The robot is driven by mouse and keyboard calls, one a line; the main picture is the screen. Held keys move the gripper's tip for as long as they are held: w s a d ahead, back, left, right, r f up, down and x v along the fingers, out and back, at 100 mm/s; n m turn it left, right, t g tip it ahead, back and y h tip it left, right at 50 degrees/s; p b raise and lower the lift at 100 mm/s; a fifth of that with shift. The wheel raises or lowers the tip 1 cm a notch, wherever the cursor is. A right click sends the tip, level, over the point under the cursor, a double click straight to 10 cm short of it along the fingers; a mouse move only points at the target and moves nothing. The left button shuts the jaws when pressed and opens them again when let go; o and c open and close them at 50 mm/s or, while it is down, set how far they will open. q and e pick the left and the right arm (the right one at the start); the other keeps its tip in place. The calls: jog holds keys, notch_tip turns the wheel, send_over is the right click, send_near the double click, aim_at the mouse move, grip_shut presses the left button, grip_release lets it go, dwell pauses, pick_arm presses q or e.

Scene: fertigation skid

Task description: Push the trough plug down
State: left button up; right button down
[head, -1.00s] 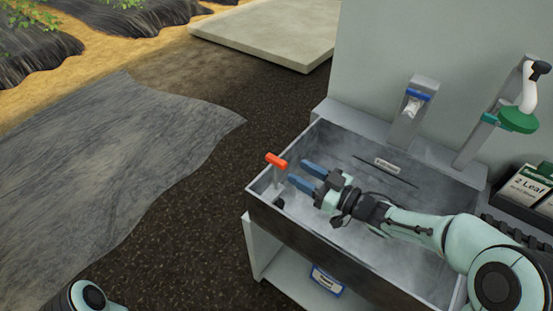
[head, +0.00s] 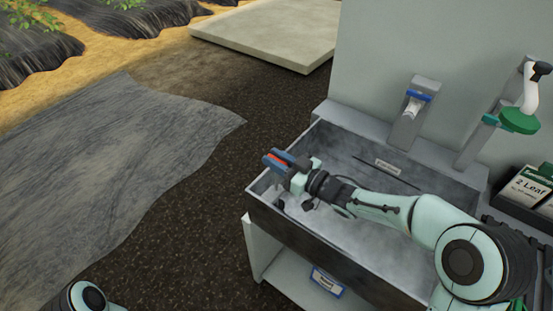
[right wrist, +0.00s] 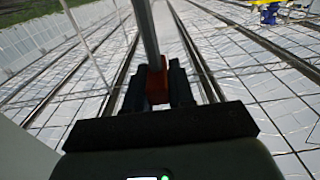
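The trough plug has an orange-red T-handle (head: 277,159) on a grey stem. It is at the left end of the grey metal trough (head: 340,262). My right gripper (head: 275,161) is at the handle, with one blue finger on each side, and looks shut on it. In the right wrist view the red handle (right wrist: 157,85) sits between the dark fingers, and the grey stem (right wrist: 147,35) runs away from it. The stem's lower end is hidden by the gripper in the head view. My left gripper is out of view.
Seed boxes (head: 530,188) lie at the right edge. Dark ground left of the trough is clear.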

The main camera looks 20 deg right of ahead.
jog(key=b, duration=0.3)
send_over(277, 189)
jog(key=shift+w+f, duration=0.15)
jog(key=shift+f, duration=1.1)
jog(key=shift+w+f, duration=0.15)
jog(key=shift+f, duration=1.05)
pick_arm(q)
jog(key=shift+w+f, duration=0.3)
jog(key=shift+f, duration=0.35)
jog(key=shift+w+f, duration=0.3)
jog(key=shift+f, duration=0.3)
pick_arm(e)
jog(key=shift+r, duration=0.1)
jog(key=c, duration=1)
grip_release()
jog(key=shift+c, duration=0.2)
jog(key=shift+s+d, duration=0.4)
pick_arm(q)
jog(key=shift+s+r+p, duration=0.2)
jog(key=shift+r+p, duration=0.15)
jog(key=shift+p, duration=0.05)
pick_arm(e)
jog(key=v, duration=1.2)
jog(key=shift+s, duration=0.15)
